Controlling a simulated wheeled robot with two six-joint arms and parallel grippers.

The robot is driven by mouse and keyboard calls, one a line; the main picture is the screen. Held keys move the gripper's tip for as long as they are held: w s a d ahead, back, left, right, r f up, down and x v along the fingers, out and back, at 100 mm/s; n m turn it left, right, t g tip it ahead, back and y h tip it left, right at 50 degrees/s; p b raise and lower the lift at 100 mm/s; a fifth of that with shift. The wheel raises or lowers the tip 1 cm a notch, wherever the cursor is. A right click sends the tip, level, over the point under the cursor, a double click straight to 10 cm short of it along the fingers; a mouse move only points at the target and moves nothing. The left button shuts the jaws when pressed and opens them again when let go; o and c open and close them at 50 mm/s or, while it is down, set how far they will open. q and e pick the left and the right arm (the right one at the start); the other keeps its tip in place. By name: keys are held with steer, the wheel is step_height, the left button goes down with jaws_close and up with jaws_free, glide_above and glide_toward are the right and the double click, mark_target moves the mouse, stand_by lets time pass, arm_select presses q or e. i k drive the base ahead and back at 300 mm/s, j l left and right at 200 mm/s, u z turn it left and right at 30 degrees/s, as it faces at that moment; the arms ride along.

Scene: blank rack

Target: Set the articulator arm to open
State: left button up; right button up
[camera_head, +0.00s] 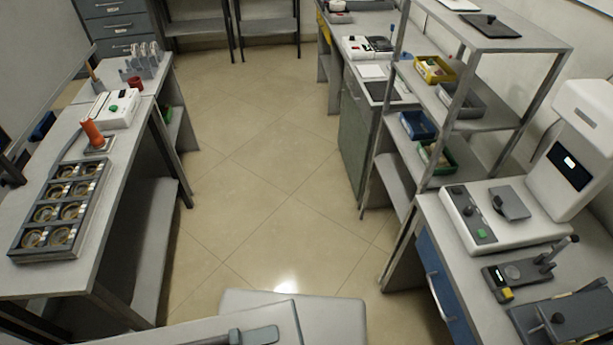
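No part is clearly marked as the articulator. A small dark device (520,275) on the right bench may be it. It has a flat base plate, a yellow-and-black block at its near left corner and a tilted post with a dark knob at its right end. Whether its arm is open or closed is too small to tell. Neither of my grippers is in view.
A white machine (578,150) with a dark screen stands behind the device. A grey fixture (565,318) sits in front of it. A shelf rack (515,45) holds coloured bins. A left bench carries a tray (22,252) of round pieces. The middle floor is clear.

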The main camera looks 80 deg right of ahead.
mark_target(580, 317)
steer(key=z, duration=5.15)
